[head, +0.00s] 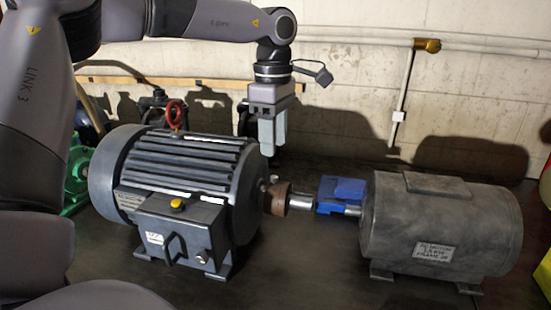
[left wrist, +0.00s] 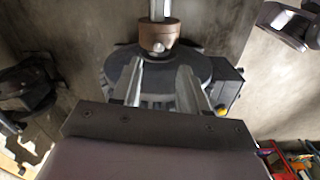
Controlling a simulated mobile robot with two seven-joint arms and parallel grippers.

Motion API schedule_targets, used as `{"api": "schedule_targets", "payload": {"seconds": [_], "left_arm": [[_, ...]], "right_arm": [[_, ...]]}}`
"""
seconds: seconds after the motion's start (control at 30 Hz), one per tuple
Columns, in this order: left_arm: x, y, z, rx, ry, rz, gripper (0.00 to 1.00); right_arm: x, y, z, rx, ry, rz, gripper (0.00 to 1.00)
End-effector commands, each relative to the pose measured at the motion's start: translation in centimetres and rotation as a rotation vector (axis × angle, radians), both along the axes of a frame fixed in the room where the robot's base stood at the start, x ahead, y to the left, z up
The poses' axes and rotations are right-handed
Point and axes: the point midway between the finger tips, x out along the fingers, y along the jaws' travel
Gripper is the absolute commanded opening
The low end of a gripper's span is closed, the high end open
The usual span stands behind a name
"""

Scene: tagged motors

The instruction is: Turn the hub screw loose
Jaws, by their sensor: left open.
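A brown hub (head: 280,198) sits on the shaft at the right end of the dark grey finned motor (head: 190,165). In the left wrist view, the hub (left wrist: 159,34) is at the top middle, with a small pale spot on its near side that looks like the hub screw (left wrist: 158,47). My left gripper (head: 270,150) points down above the motor's shaft end, apart from the hub. In the left wrist view, my left gripper (left wrist: 160,75) shows two parted fingers with nothing between them, over the motor's end. My right gripper is not in view.
Green equipment (head: 76,172) stands behind at left. A red lifting ring (head: 174,112) shows above the finned motor. A wall with pipes (head: 400,105) runs behind.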

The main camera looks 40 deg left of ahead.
Motion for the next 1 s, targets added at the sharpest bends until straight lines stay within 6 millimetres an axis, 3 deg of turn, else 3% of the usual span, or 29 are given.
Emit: {"api": "schedule_targets", "payload": {"seconds": [0.17, 0.6, 0.97, 1.0], "left_arm": [[0.0, 0.0, -0.6, 0.001, 0.001, -0.001, 0.44], [0.0, 0.0, -6.5, 0.0, 0.002, 0.0, 0.44], [0.0, 0.0, -7.2, 0.0, 0.0, 0.0, 0.44], [0.0, 0.0, -7.1, 0.0, 0.0, 0.0, 0.31]], "right_arm": [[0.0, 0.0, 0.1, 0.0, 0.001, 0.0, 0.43], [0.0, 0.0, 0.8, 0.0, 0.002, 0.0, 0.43], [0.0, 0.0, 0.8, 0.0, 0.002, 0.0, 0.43], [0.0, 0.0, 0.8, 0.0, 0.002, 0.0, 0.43]]}}
